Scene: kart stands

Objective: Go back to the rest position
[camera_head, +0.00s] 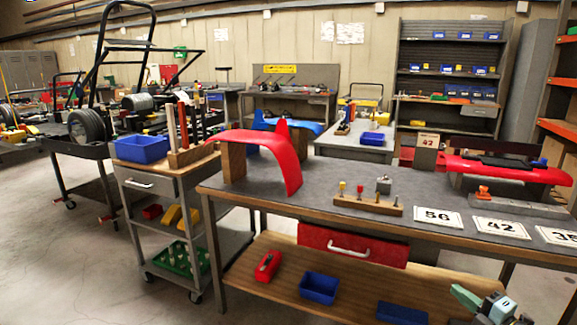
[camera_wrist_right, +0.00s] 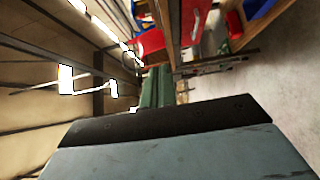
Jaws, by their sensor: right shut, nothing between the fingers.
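My right gripper (camera_head: 470,300) shows at the bottom right of the head view, in front of the workbench's lower wooden shelf. Its fingers are shut with nothing between them, and it stands apart from the things on the bench. In the right wrist view the grey-green fingers (camera_wrist_right: 152,90) show beyond the dark edge of my wrist. My left gripper is not in view.
The grey-topped workbench (camera_head: 325,205) bears a red curved fender (camera_head: 268,145), number cards (camera_head: 437,216) and a peg block (camera_head: 368,205). Below are a red drawer (camera_head: 352,246) and blue bins (camera_head: 319,287). A cart (camera_head: 150,184) stands left; the floor (camera_head: 60,260) there is clear.

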